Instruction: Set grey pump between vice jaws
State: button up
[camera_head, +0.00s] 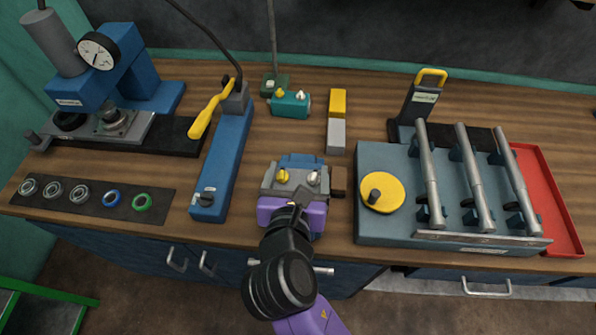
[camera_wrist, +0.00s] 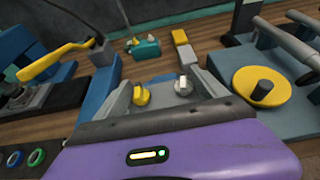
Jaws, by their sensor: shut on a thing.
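The grey pump (camera_head: 295,188), with one yellow and one pale fitting on top, is at the middle front of the bench. Its yellow fitting (camera_wrist: 141,96) and pale fitting (camera_wrist: 183,86) also show in the wrist view. A blue part (camera_head: 302,160), seemingly of the vice, shows just behind the pump. The pump and my gripper hide most of it, so I cannot tell whether the pump is between the jaws or above them.
A teal pump (camera_head: 290,104) and a yellow-grey block (camera_head: 337,122) stand behind. A long blue tool with a yellow handle (camera_head: 210,108) is at left.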

jog(key=shift+f, duration=0.65)
dwell(0.5)
jog(key=o, duration=1.9)
jog(key=shift+o, duration=0.5)
jog(key=shift+f, duration=0.25)
jog(key=shift+r+p, duration=1.6)
jog(key=shift+p, duration=0.05)
jog(key=shift+r, duration=2.5)
